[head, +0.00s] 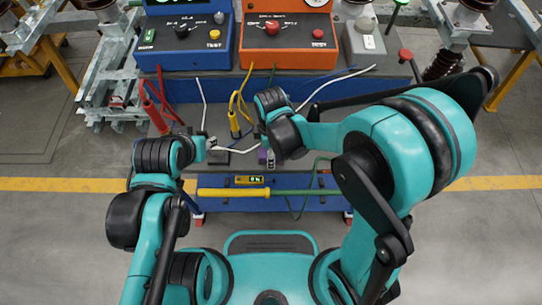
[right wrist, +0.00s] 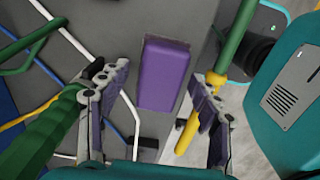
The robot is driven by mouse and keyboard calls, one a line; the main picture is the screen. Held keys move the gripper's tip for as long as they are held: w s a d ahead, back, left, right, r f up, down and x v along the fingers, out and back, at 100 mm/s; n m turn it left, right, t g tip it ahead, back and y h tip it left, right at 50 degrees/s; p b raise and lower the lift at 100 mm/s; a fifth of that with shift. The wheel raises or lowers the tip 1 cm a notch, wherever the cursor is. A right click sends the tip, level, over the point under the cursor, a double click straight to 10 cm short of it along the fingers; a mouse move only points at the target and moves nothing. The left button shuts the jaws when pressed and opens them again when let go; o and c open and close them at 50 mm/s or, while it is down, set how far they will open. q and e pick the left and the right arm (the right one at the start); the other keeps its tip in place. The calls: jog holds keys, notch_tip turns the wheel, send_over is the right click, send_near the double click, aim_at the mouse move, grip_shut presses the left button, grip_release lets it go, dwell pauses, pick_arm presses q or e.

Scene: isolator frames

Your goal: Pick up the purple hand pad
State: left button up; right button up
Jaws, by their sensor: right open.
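The purple hand pad (right wrist: 164,74) is a small block on the grey tabletop in the right wrist view. In the head view a small purple patch of it (head: 262,157) shows beside my right wrist. My right gripper (right wrist: 160,82) is open, with one finger on each side of the pad and gaps between fingers and pad. In the head view the right fingers are mostly hidden by the wrist. My left gripper (head: 208,146) is near a dark block on the table, left of the purple pad. Its fingers are too small to read.
A green and yellow rod (head: 268,193) lies along the table's front edge; it also passes right of the pad in the right wrist view (right wrist: 222,78). Green, white and yellow cables lie close by. Blue (head: 183,42) and orange (head: 286,38) test boxes stand at the back.

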jog(key=c, duration=1.2)
jog(key=shift+c, duration=0.2)
jog(key=shift+r+p, duration=0.3)
jog(key=shift+r, duration=0.15)
jog(key=r, duration=0.1)
jog(key=r+p, duration=0.2)
jog(key=r, duration=0.1)
jog(key=shift+s, duration=0.3)
jog(key=s+r+p, duration=0.1)
jog(key=s+r, duration=0.1)
jog(key=s, duration=0.1)
jog(key=s+r+p, duration=0.1)
jog(key=s+r, duration=0.1)
jog(key=s, duration=0.2)
jog(key=s+d+r+p, duration=0.1)
jog(key=s+r+p, duration=0.1)
jog(key=s, duration=0.2)
jog(key=shift+s+r, duration=0.1)
jog(key=shift+c, duration=0.2)
